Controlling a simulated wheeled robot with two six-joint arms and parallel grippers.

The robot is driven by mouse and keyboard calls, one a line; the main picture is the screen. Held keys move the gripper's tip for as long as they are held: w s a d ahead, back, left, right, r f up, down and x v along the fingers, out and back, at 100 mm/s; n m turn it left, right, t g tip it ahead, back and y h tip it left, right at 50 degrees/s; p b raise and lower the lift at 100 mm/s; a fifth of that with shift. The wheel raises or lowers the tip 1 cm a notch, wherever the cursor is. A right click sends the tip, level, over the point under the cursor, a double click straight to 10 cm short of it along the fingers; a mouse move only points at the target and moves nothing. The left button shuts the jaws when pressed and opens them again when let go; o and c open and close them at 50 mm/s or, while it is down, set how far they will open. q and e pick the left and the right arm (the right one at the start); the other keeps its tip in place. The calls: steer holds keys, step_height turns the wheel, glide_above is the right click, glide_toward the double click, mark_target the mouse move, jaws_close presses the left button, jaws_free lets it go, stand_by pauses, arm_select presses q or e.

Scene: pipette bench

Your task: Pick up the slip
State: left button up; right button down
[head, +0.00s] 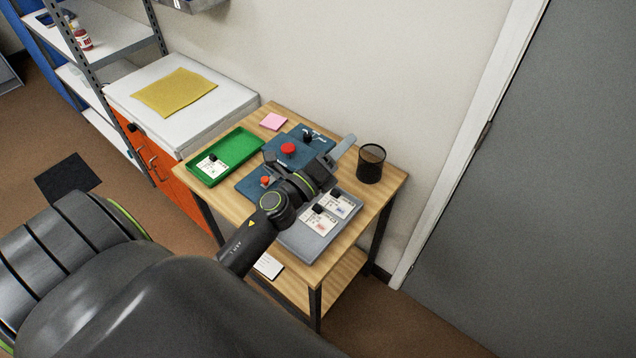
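Several white printed slips with black knobs on them are in view; I cannot tell which one the task means. One slip (212,168) lies in the green tray (236,158) at the table's left. Two more, a front slip (317,222) and a back slip (338,206), lie in the grey tray (304,248) at the front right. My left gripper (307,153) is over the blue mat (247,187), fingers spread and nothing visible between them, apart from the slips. It hides part of the mat. My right gripper is out of view.
On the wooden table (394,183) are a red button (288,149), a pink pad (273,121) and a dark mesh cup (371,163). An orange cabinet (172,174) with a yellow cloth (175,92) stands left; a wall is behind.

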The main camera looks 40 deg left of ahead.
arm_select(q)
steer(key=w+d+r+m+g+h, duration=0.1)
steer(key=w+d+m+g+h, duration=0.15)
steer(key=d+m+h, duration=0.6)
steer(key=m+g+y+b, duration=1.2)
steer(key=m+g, duration=0.6)
steer(key=m, duration=0.3)
glide_above(318, 207)
steer(key=shift+n+t, duration=0.25)
step_height(318, 207, down, 22)
steer(key=shift+r, duration=0.2)
step_height(318, 207, down, 4)
steer(key=b, duration=0.2)
steer(key=shift+b, duration=0.35)
steer(key=shift+r, duration=0.1)
